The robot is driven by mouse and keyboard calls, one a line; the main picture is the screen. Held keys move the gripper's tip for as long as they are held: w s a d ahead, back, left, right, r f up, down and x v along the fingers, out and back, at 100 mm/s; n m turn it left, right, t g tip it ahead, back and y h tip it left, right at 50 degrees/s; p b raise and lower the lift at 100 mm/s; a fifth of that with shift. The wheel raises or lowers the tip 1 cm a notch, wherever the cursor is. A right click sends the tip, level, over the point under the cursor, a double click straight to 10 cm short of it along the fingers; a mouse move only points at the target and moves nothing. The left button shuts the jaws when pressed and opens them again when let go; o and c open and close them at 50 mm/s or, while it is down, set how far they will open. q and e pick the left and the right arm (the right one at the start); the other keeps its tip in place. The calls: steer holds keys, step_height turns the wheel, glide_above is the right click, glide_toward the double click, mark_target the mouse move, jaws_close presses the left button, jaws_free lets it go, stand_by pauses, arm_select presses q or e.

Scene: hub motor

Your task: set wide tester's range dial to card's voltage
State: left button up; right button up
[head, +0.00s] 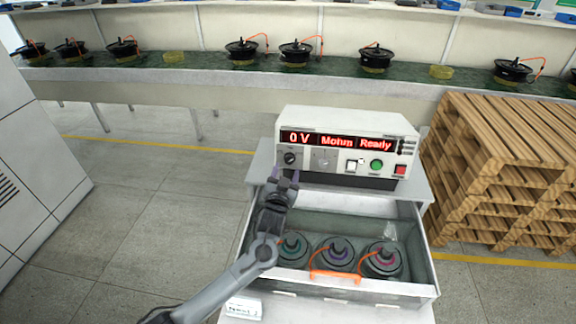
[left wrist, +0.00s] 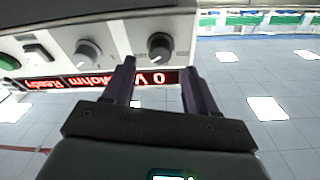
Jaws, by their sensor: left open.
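The wide tester (head: 345,183) is a white box on a cart, its red display reading "0 V", "Mohm" and "Ready".
Stacked wooden pallets (head: 500,180) stand close on the right. A long bench (head: 200,82) with several motors runs behind. Floor at left is clear.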

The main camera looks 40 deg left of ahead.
mark_target(289, 161)
arm_select(q)
steer(key=shift+x, duration=2.2)
steer(key=shift+c, duration=0.3)
steer(key=c, duration=1)
